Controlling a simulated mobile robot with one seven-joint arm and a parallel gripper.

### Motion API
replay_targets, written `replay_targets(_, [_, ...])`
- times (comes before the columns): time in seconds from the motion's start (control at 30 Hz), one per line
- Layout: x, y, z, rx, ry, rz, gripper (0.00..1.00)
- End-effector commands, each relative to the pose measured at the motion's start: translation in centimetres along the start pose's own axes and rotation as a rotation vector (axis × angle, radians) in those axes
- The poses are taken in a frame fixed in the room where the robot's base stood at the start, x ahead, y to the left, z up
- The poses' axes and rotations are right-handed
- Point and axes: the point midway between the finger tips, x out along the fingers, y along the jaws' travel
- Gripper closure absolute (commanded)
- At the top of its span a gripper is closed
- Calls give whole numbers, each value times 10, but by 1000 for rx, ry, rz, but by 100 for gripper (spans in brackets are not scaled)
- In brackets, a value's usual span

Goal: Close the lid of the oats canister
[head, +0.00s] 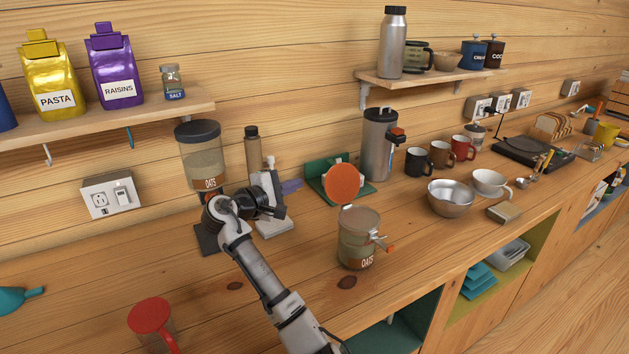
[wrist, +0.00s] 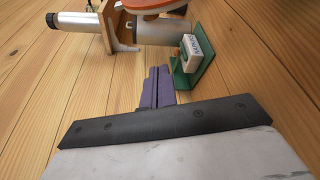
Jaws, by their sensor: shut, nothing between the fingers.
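A clear canister (head: 357,243) labelled OATS stands on the counter in the middle of the head view. A metal clasp (head: 381,241) with an orange tip sticks out on its right. An orange-red disc (head: 343,183) stands upright at its back left and looks like its raised lid; I cannot clearly see the join. My gripper (head: 292,186) is left of the disc, apart from the canister. Its purple fingers (wrist: 157,86) are shut and empty in the wrist view. An orange round edge (wrist: 155,7) shows at that view's top.
A dark-lidded OATS container (head: 200,160) stands behind my arm. A green stand (head: 325,184) is behind the disc; a steel flask (head: 378,145) stands farther right. A steel bowl (head: 451,197) sits right of the canister.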

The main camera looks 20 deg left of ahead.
Motion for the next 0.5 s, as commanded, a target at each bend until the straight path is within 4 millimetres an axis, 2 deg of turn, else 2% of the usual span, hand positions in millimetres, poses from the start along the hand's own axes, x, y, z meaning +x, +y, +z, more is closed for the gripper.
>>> replay_targets(0.4, [80,-2,0,3,-1,0,100])
replay_targets(0.5, [92,-1,2,4,1,1,100])
